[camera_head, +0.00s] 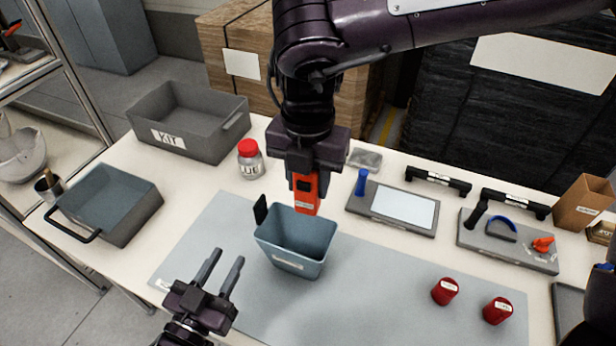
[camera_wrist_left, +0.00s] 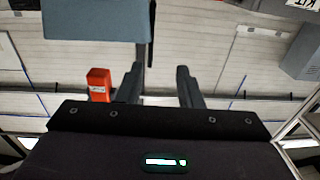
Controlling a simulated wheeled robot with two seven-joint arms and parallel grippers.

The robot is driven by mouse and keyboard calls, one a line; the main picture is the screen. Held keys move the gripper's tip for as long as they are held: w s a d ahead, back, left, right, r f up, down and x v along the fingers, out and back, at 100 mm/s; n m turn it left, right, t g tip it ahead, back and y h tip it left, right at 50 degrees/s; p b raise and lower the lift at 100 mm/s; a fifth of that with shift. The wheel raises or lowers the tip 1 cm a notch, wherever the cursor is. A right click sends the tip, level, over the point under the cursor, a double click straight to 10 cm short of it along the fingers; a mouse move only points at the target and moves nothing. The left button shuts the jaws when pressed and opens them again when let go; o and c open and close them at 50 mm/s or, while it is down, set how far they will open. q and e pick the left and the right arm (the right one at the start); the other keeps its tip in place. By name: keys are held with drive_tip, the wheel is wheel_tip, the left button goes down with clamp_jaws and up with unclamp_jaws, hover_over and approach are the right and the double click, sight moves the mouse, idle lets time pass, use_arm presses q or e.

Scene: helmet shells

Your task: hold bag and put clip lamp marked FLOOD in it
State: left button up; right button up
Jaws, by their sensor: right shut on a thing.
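The bag (camera_head: 291,266) is an open, tapered blue-grey container with a pale label and a black tab at its left rim. It stands upright on the grey mat. My right gripper (camera_head: 306,172) is shut on an orange-red clip lamp (camera_head: 306,197), held upright by the bag's far rim; its label is too small to read. My left gripper (camera_head: 221,272) is open and empty, left of and nearer than the bag, apart from it. In the left wrist view the bag (camera_wrist_left: 95,22) is at the top, the lamp (camera_wrist_left: 99,82) left of my open fingers (camera_wrist_left: 159,85).
A grey KIT bin (camera_head: 205,140), a red-lidded jar (camera_head: 250,160) and a handled basket (camera_head: 125,215) stand at the left and back. Tool boards (camera_head: 393,226) line the back right. Two red cylinders (camera_head: 445,291) (camera_head: 497,311) stand on the mat (camera_head: 385,290), otherwise mostly clear.

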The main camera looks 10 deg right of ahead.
sight(255, 216)
use_arm(q)
drive_tip(key=shift+m+g+h, duration=0.3)
drive_tip(key=shift+g, duration=0.1)
drive_tip(key=shift+s+d+r+x, duration=0.1)
drive_tip(key=shift+r+x, duration=0.25)
drive_tip(key=shift+x, duration=1.8)
drive_tip(key=shift+s+d+r+x, duration=0.1)
drive_tip(key=shift+r+x, duration=0.3)
drive_tip(key=shift+x, duration=1.75)
drive_tip(key=shift+s+d+r+x, duration=0.15)
drive_tip(key=shift+r+x, duration=0.2)
drive_tip(key=shift+x, duration=1.8)
drive_tip(key=shift+w, duration=0.1)
drive_tip(key=shift+c, duration=0.2)
clamp_jaws()
